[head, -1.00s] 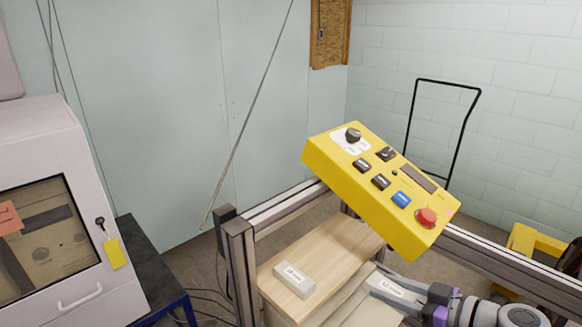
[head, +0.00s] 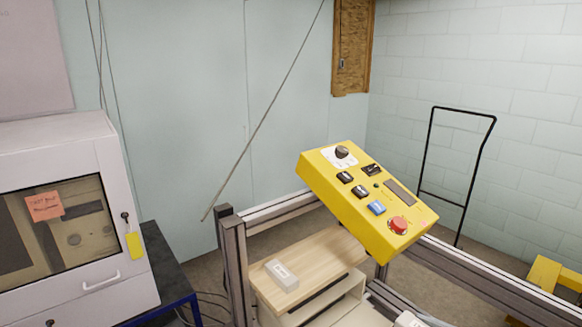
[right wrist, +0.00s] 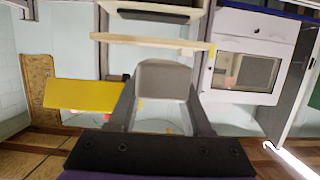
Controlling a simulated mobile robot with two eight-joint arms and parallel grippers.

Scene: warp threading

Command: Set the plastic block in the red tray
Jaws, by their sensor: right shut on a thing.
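A pale grey block (right wrist: 163,80) is held between the two dark fingers of my right gripper (right wrist: 160,88) in the right wrist view. In the head view the held block (head: 408,320) shows only in part at the bottom edge, right of the wooden board. A second pale block (head: 282,275) with a label lies on the wooden top of a small cabinet. No red tray is in view. My left gripper is not in view.
A yellow control box (head: 365,200) with knobs and a red button is mounted on a metal frame (head: 236,262). A white machine (head: 140,280) with a window stands at left on a dark table (head: 172,280). A black cart handle (head: 490,150) stands at right.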

